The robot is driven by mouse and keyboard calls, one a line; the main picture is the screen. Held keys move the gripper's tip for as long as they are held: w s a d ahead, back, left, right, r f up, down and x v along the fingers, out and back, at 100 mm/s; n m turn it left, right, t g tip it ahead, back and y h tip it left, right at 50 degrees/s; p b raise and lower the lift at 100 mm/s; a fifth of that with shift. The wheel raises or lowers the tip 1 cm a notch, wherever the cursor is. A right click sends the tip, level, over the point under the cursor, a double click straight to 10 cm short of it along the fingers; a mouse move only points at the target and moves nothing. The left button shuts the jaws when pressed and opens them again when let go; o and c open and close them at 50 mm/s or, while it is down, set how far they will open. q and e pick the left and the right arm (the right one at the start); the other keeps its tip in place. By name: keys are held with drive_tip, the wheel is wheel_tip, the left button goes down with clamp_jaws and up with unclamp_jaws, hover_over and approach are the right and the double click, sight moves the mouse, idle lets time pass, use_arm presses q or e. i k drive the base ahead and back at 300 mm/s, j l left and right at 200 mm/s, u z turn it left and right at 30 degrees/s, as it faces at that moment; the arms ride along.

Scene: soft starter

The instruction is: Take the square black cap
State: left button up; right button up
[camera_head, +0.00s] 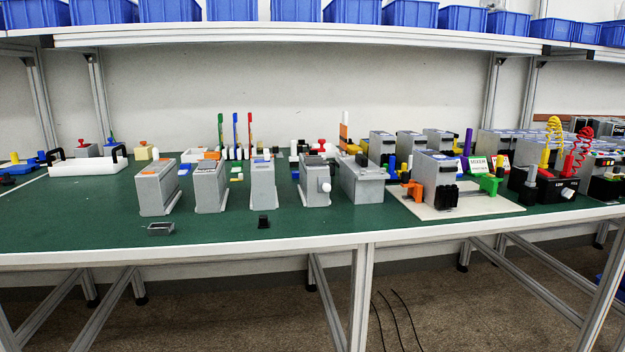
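Neither of my grippers shows in the head view.
Several grey box-shaped units stand in a row behind the cap, one of them (262,186) directly behind it. A white board (470,204) with a grey unit in orange and green clamps lies to the right. The table front left is clear. Blue bins (410,13) line the shelf above.

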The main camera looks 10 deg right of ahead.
sight(264, 223)
drive_tip(key=i+j+z, duration=0.1)
drive_tip(key=z, duration=0.3)
drive_tip(key=i+j+z, duration=0.1)
drive_tip(key=z, duration=0.25)
drive_tip(key=i+j+z, duration=0.3)
drive_tip(key=i+j, duration=0.15)
drive_tip(key=j, duration=0.25)
drive_tip(key=i+j+z, duration=0.1)
drive_tip(key=j, duration=0.25)
drive_tip(key=i, duration=0.1)
